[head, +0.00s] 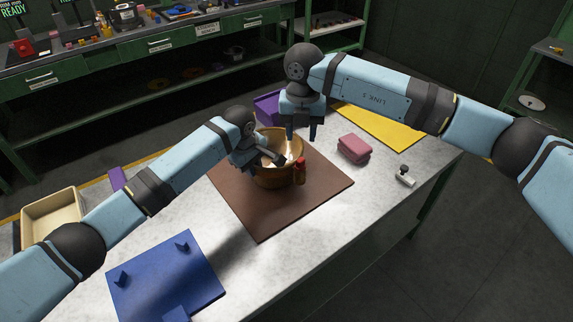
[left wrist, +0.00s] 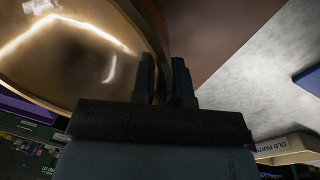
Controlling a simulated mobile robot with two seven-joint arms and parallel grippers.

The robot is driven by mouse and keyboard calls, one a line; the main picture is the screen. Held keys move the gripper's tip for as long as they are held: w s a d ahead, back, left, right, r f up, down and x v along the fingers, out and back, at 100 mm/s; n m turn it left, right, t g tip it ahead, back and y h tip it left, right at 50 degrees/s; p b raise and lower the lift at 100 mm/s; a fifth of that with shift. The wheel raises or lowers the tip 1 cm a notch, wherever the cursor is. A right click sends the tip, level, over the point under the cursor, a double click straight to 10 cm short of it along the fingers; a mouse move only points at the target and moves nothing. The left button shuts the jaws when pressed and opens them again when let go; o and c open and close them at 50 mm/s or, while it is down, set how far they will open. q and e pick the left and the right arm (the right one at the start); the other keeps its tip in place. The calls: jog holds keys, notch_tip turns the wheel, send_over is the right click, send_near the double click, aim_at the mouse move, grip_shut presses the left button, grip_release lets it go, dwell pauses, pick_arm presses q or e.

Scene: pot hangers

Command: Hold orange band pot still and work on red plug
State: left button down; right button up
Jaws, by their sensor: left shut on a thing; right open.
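The orange-brown pot (head: 268,178) stands on a brown mat (head: 260,222) on the table. The red plug (head: 300,172) shows upright at the pot's right front side. My left gripper (head: 278,160) is shut on the pot's rim. In the left wrist view, my left gripper's fingers (left wrist: 168,82) pinch the wall of the shiny pot (left wrist: 70,55). My right gripper (head: 302,134) is open and empty, pointing down above the pot's back right edge, above the red plug. The pot's far left rim is hidden by my left gripper.
A pink block (head: 354,149) and a small white-and-black item (head: 405,176) lie right of the mat. A blue board (head: 165,280) with upright pegs is at front left. A yellow board (head: 385,125) lies behind. A cream tray (head: 52,213) is at far left.

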aim_at(301, 160)
jog(key=m, duration=0.4)
jog(key=shift+w+d+f+m, duration=0.1)
jog(key=shift+w+f+m, duration=0.25)
jog(key=shift+w+m, duration=0.05)
jog(key=m, duration=0.2)
jog(key=shift+w+f+m, duration=0.2)
jog(key=shift+f+m, duration=0.15)
jog(key=shift+m, duration=0.05)
notch_tip(301, 160, down, 8)
jog(key=shift+f, duration=0.1)
jog(key=shift+d+f, duration=0.1)
jog(key=shift+f, duration=0.3)
pick_arm(q)
jog(key=shift+a, duration=0.15)
pick_arm(e)
jog(key=shift+s+f, duration=0.1)
jog(key=shift+f, duration=0.05)
grip_shut()
pick_arm(q)
jog(key=shift+w+a, duration=0.1)
jog(key=shift+w, duration=0.05)
pick_arm(e)
jog(key=shift+r, duration=0.6)
pick_arm(q)
jog(key=shift+f, duration=0.1)
pick_arm(e)
jog(key=shift+r, duration=0.45)
